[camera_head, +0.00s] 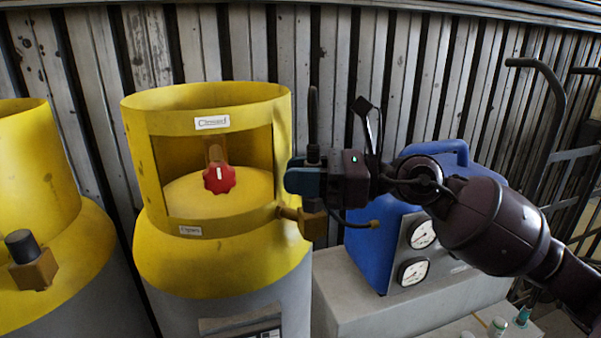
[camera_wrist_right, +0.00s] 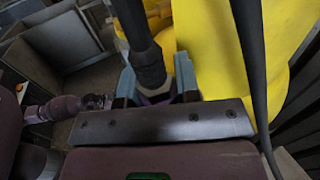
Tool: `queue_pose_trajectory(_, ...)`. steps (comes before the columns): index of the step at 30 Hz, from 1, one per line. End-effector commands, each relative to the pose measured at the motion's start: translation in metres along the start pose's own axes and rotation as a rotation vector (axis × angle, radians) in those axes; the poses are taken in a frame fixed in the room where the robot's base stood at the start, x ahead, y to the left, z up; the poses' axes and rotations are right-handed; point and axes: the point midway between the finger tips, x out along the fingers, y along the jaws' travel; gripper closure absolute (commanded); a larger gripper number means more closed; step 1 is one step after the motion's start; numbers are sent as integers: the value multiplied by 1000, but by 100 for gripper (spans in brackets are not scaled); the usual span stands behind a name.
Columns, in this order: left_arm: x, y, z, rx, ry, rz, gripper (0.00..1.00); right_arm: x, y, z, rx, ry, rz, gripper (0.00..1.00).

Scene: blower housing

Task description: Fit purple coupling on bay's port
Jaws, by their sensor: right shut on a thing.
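My right gripper (camera_head: 300,180), with teal fingertips, is shut on a dark hose coupling (camera_head: 313,153). The coupling stands about upright, and its hose rises above it. In the right wrist view the coupling (camera_wrist_right: 149,68) sits between the fingers, with a purple band (camera_wrist_right: 156,99) showing low down. A brass port (camera_head: 313,224) sticks out from the right side of the yellow-topped cylinder (camera_head: 215,250), just below the gripper. The fingers hide the coupling's lower end in the head view; I cannot tell whether it touches the port. My left gripper is not in view.
A red knob (camera_head: 219,178) sits inside the cylinder's collar. Another yellow cylinder with a dark-capped brass fitting (camera_head: 34,273) stands at left. A blue gauge unit (camera_head: 375,250) on a grey block (camera_head: 345,300) is close at right. A ribbed wall stands behind.

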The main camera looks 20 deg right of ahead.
Motion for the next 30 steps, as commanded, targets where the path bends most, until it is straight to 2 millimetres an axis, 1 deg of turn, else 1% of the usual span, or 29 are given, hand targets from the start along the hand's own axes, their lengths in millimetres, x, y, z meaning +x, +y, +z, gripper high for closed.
queue_pose_trajectory(4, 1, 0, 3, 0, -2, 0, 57, 0, 0, -3, 0, -1, 0, 99)
queue_pose_trajectory(5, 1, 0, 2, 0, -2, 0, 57, 0, 0, -3, -1, -1, 0, 67)
queue_pose_trajectory(10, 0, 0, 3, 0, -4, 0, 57, 0, 0, -2, -1, -1, 0, 41)
queue_pose_trajectory(18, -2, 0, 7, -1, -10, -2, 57, 0, 0, -3, 1, 1, 0, 40)
queue_pose_trajectory(22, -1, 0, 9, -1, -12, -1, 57, -6, 0, -4, 1, 1, -2, 40)
queue_pose_trajectory(26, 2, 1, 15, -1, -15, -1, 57, -21, -1, -6, 3, 2, -3, 40)
queue_pose_trajectory(30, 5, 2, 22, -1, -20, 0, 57, -44, -1, -7, 4, 2, -4, 40)
